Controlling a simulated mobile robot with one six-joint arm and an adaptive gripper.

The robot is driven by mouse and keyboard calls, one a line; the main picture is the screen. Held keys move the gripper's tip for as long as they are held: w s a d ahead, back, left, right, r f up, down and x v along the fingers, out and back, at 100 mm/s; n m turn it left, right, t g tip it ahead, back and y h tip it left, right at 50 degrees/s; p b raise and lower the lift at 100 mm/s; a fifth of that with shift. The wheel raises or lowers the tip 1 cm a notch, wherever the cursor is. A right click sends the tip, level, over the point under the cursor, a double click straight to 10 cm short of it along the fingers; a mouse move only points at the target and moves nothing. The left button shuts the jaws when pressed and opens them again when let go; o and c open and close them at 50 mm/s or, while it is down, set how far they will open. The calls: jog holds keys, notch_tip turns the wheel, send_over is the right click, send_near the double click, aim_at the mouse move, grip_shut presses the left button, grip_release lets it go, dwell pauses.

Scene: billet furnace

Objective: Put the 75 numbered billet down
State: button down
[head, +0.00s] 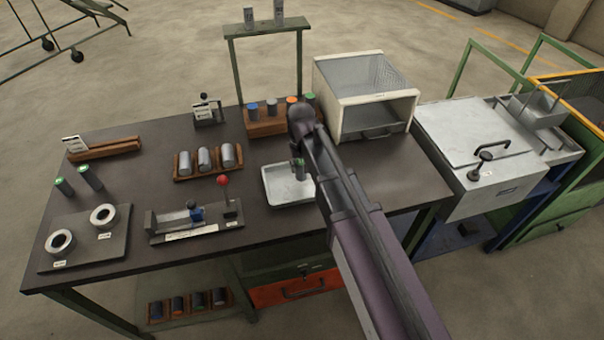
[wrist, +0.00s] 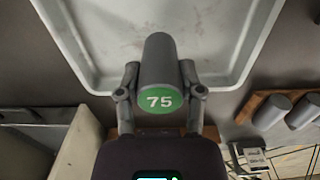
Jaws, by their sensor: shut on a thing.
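The 75 numbered billet (wrist: 160,80) is a dark grey cylinder with a green end marked 75 in white. My gripper (wrist: 160,88) is shut on it, with one finger on each side near the green end. In the head view the billet (head: 300,172) shows under my gripper (head: 299,160), over the right part of a shallow white tray (head: 272,198). The tray also shows in the wrist view (wrist: 85,45) beyond the billet, and its visible floor is empty. I cannot tell whether the billet touches the tray. My arm hides the tray's right side.
A wooden block (head: 266,124) with several coloured-top billets stands behind the tray. A wooden rack (head: 208,170) of grey billets and a measuring fixture (head: 195,221) lie to the left. A white open-fronted box (head: 376,123) stands at the back right.

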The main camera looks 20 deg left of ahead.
aim_at(302, 161)
jog(key=shift+f+b, duration=0.9)
jog(key=shift+f, duration=0.3)
jog(key=shift+f, duration=0.15)
jog(key=shift+c, duration=1.2)
grip_release()
jog(key=shift+r, duration=0.25)
notch_tip(302, 161, up, 12)
jog(key=p, duration=1.2)
jog(key=shift+d, duration=0.15)
